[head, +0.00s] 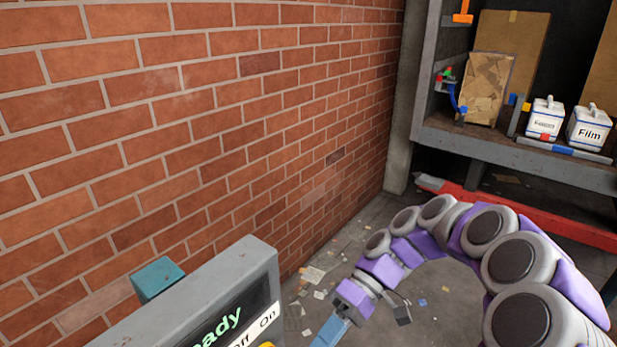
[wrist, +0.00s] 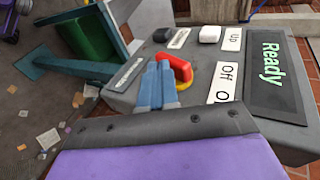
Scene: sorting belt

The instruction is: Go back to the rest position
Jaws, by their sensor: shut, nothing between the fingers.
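My gripper (wrist: 159,66) is shut and empty, its two blue fingers together. In the wrist view the fingers are over the grey control panel (wrist: 205,72), right beside a red lever (wrist: 179,66) on a yellow base. I cannot tell whether they touch the lever. In the head view my gripper (head: 328,332) is at the bottom edge, to the right of the panel (head: 205,300), and its tips are cut off. My purple and grey arm curves in from the right. The panel's screen (wrist: 272,70) reads "Ready".
Black and white buttons (wrist: 209,34) and labels sit on the panel. A teal frame (wrist: 75,67) with a green part is beside it. A brick wall (head: 200,120) closes off the left. A shelf (head: 520,150) with cartons and "Film" containers stands at right. Scraps litter the floor (head: 350,235).

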